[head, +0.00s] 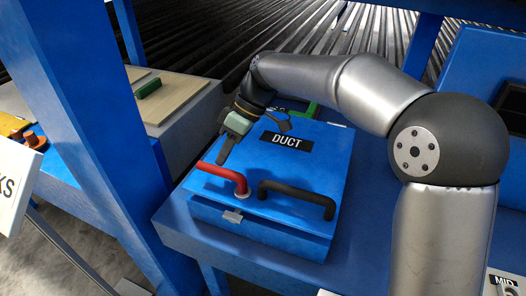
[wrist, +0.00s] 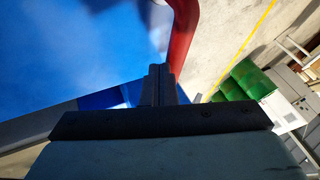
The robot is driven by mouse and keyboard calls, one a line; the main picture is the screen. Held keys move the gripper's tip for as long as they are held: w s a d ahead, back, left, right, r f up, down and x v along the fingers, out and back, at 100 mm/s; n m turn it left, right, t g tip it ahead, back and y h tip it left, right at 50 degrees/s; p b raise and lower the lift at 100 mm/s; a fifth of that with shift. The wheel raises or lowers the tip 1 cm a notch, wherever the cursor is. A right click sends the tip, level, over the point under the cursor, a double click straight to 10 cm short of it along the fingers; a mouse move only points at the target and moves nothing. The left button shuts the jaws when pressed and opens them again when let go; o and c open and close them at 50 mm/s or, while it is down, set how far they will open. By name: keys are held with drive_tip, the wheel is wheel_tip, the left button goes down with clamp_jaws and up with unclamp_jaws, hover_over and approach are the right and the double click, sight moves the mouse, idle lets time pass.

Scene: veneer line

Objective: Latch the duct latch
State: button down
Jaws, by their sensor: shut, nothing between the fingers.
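The duct box (head: 290,180) is a blue box with a closed lid and a black label reading DUCT. The duct latch (head: 222,172) is a red bent handle on its front left, pivoting at a pale round base and pointing left. A black handle (head: 297,197) sits to its right. My gripper (head: 221,162) is shut and empty, pointing down right behind the red latch; whether it touches cannot be told. In the wrist view the shut fingertips (wrist: 158,70) are near the red latch (wrist: 183,30), which runs up along their right side.
A blue post (head: 80,110) stands to the left of the box. A grey bench with pale boards (head: 180,92) and a green block (head: 148,88) lies behind it. A small grey tab (head: 232,216) is on the box front. Blue table surface (head: 370,200) is clear to the right.

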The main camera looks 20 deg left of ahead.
idle(0.5)
drive_tip(key=w+p, duration=0.1)
drive_tip(key=w+r+p, duration=0.1)
drive_tip(key=w, duration=0.1)
drive_tip(key=w+r+p, duration=0.1)
drive_tip(key=w, duration=0.1)
drive_tip(key=shift+d+r, duration=0.15)
drive_tip(key=shift+d, duration=0.25)
drive_tip(key=v, duration=0.8)
drive_tip(key=shift+s+d, duration=0.15)
drive_tip(key=shift+s, duration=0.05)
drive_tip(key=s+d+f+m+t+h, duration=0.1)
drive_tip(key=s+d+f+m, duration=0.25)
drive_tip(key=d, duration=0.45)
drive_tip(key=s+d+f+m+t+h, duration=0.1)
drive_tip(key=s+d+f+m+t, duration=0.2)
drive_tip(key=d, duration=0.5)
drive_tip(key=s+d+f+m+h, duration=0.1)
drive_tip(key=s+d+m, duration=0.2)
drive_tip(key=d+m, duration=0.35)
drive_tip(key=s+d+f+m, duration=0.2)
drive_tip(key=s+d+f, duration=0.2)
drive_tip(key=s+d, duration=0.2)
drive_tip(key=s+d+f+m+t+h, duration=0.1)
drive_tip(key=s+d+f+m, duration=0.2)
drive_tip(key=s+d, duration=0.3)
drive_tip(key=shift+s+d+f+t, duration=0.15)
drive_tip(key=shift+d+f+t, duration=0.05)
drive_tip(key=shift+f+t, duration=0.15)
